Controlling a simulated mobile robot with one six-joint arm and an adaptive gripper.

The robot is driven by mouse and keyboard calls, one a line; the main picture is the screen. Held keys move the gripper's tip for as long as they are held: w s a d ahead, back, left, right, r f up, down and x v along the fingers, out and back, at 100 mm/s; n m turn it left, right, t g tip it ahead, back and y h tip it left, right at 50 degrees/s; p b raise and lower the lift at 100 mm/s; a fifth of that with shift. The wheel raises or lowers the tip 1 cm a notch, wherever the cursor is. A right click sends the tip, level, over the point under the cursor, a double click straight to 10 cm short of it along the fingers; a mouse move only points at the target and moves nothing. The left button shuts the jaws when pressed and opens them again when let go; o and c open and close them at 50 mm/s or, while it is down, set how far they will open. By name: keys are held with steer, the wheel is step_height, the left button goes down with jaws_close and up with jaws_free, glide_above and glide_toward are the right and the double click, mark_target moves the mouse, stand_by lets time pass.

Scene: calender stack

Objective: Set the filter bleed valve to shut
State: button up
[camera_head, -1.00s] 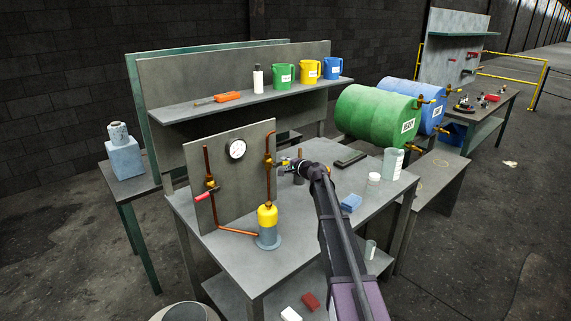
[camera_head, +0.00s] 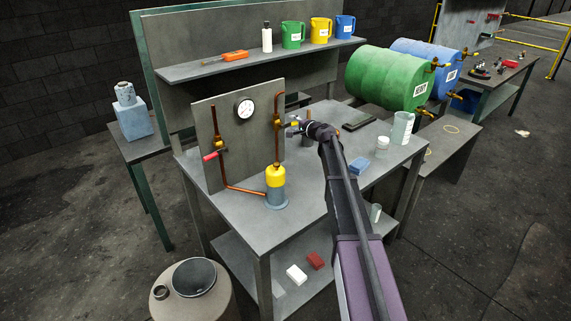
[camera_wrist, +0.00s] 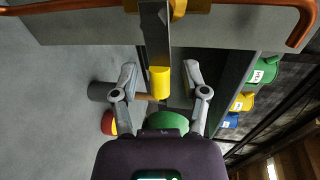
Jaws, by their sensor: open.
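An upright grey panel (camera_head: 212,139) on the workbench carries two copper pipes with brass valves and a round gauge (camera_head: 244,110). The right pipe's valve (camera_head: 279,124) has a flat steel lever with a yellow grip (camera_wrist: 159,82). The left pipe's valve has a red grip (camera_head: 210,156). No label shows which is the filter bleed valve. My gripper (camera_head: 298,127) is at the right valve. In the wrist view my gripper (camera_wrist: 161,78) is open, with a finger on either side of the yellow grip and visible gaps between. The lever's pipe end runs to the top edge.
A shelf (camera_head: 200,73) with jugs is behind.

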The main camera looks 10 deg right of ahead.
steer(key=shift+r, duration=0.1)
steer(key=shift+s+a+r+n+t+h+p, duration=0.15)
steer(key=shift+r+n+p, duration=0.15)
steer(key=shift+n, duration=0.45)
steer(key=shift+w+d+r+n+t+h+p, duration=0.1)
steer(key=shift+r+n+t+h+p, duration=0.2)
steer(key=shift+n, duration=0.45)
steer(key=shift+s+a+r+n, duration=0.15)
steer(key=shift+r+n, duration=0.15)
steer(key=shift+n, duration=0.3)
steer(key=shift+a+r+n, duration=0.15)
steer(key=shift+r+n, duration=0.1)
steer(key=shift+n, duration=0.35)
steer(key=s+d+r+n+t, duration=0.2)
steer(key=s+n, duration=0.6)
steer(key=s, duration=0.7)
steer(key=s+a+f+n+g+y+b, duration=0.1)
steer(key=s+a+f+n+g, duration=0.3)
steer(key=s+a+f+g, duration=0.4)
steer(key=shift+s+a+f+n+y+b, duration=0.4)
steer(key=shift+s+a+f+b, duration=0.3)
steer(key=shift+s+a+f, duration=1.15)
